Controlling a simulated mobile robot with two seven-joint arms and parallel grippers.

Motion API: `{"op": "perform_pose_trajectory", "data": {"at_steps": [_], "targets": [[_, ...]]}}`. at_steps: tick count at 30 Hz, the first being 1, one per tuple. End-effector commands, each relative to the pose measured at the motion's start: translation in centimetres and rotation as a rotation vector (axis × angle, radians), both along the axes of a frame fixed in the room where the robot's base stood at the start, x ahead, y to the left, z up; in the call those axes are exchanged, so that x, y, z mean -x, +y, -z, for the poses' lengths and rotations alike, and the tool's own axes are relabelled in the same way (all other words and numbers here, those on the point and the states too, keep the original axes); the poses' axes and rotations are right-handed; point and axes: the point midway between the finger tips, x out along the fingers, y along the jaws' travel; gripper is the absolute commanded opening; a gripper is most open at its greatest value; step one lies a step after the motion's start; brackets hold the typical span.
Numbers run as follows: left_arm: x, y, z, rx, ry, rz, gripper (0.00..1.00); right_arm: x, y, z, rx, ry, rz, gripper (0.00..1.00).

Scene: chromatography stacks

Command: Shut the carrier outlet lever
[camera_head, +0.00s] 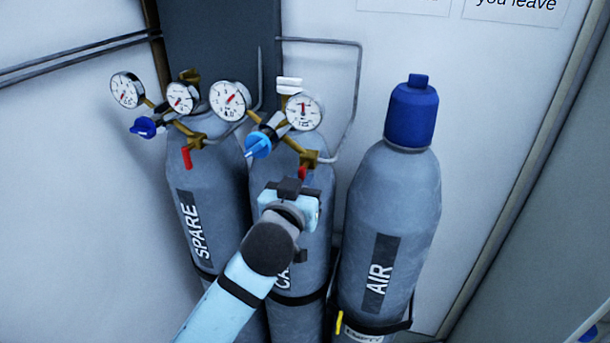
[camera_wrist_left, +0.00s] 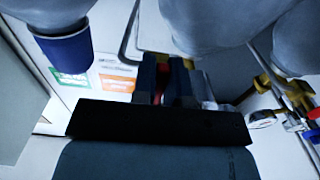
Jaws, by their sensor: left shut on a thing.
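The carrier cylinder (camera_head: 318,180) stands in the middle, its label partly hidden by my left arm. Its red outlet lever (camera_head: 302,173) hangs down from the brass outlet valve (camera_head: 309,158), with its lower end hidden behind my left gripper (camera_head: 290,187). In the left wrist view, a bit of red (camera_wrist_left: 198,80) shows right beside the dark fingers of my left gripper (camera_wrist_left: 169,72). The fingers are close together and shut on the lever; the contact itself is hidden. My right gripper is in neither view.
The SPARE cylinder (camera_head: 205,180) stands at left, with its own red lever (camera_head: 187,157) and blue knob (camera_head: 143,127). The carrier's light-blue knob (camera_head: 258,145) and gauge (camera_head: 303,112) sit above my gripper. The blue-capped AIR cylinder (camera_head: 400,190) stands close at right.

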Motion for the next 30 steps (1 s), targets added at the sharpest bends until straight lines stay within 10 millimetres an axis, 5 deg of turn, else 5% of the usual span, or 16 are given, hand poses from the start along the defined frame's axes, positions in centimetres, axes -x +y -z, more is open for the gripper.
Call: {"op": "perform_pose_trajectory", "data": {"at_steps": [10,11,14,23,30], "targets": [[-0.1,0.1,0.0,-0.031,-0.013,-0.001,0.0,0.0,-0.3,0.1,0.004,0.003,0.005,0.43],[-0.1,0.1,0.0,-0.031,-0.013,-0.001,0.18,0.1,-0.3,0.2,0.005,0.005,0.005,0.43],[-0.1,0.1,0.0,-0.031,-0.012,-0.001,0.38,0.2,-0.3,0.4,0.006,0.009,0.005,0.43],[0.1,0.1,0.0,-0.029,-0.011,0.0,0.38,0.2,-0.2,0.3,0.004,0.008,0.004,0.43],[3.3,1.2,0.2,-0.026,-0.011,0.0,0.38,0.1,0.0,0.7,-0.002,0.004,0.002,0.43]]}}
